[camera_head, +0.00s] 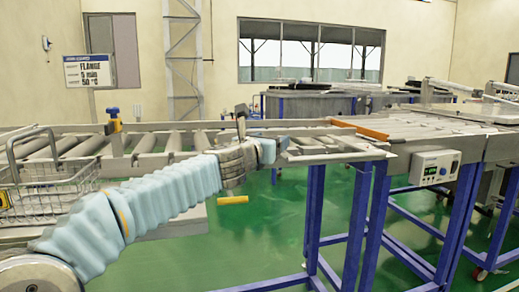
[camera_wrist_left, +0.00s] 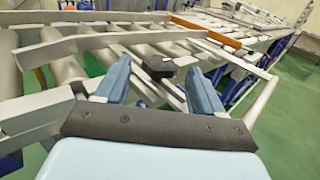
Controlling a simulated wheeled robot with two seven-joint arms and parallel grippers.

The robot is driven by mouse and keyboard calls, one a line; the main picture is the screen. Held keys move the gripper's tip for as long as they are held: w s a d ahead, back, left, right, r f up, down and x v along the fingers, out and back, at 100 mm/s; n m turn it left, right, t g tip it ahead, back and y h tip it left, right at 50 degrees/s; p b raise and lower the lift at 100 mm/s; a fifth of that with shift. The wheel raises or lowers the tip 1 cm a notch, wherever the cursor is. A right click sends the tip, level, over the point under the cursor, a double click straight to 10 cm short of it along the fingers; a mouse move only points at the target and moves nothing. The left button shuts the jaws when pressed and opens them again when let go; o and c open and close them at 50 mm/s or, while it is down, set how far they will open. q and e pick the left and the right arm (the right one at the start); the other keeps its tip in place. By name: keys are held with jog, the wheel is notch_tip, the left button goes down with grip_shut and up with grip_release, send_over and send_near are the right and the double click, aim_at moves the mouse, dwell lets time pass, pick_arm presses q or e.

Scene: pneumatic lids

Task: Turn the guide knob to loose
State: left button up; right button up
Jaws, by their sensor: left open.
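A small black knob (camera_wrist_left: 158,67) shows in the left wrist view, standing on the grey rail area of the conveyor. It lies between the lines of my two blue fingers. A dark upright piece (camera_head: 241,111) in the head view, just above my left wrist, looks like the same knob. My left gripper (camera_head: 269,150) is open and empty at the conveyor's near side; its blue fingers (camera_wrist_left: 159,72) are spread apart. I cannot tell how far the fingertips are from the knob, nor read its setting. My right gripper is in neither view.
A roller conveyor (camera_head: 145,143) runs across, with an orange bar (camera_head: 358,130) on its right part. A control box (camera_head: 434,168) hangs on the right. A wire basket (camera_head: 50,185) stands at left. Blue legs (camera_head: 314,210) stand below.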

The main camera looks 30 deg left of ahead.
pick_arm(q)
jog(key=s+d, duration=0.1)
jog(key=s, duration=0.6)
jog(key=shift+s+p, duration=0.3)
jog(key=shift+d, duration=0.1)
jog(key=s+a+r+n+g+y+p, duration=0.1)
jog(key=a+r+n+g+y+p, duration=0.15)
jog(key=a+r, duration=0.2)
jog(key=d+r+m+g+h, duration=0.1)
jog(key=d+m+g+h, duration=0.15)
jog(key=d, duration=0.25)
jog(key=shift+t+h, duration=0.3)
jog(key=p+x, duration=0.2)
jog(key=x, duration=1)
jog(key=shift+w+a+f, duration=0.15)
jog(key=shift+w, duration=0.05)
jog(key=shift+c, duration=0.5)
jog(key=c, duration=1)
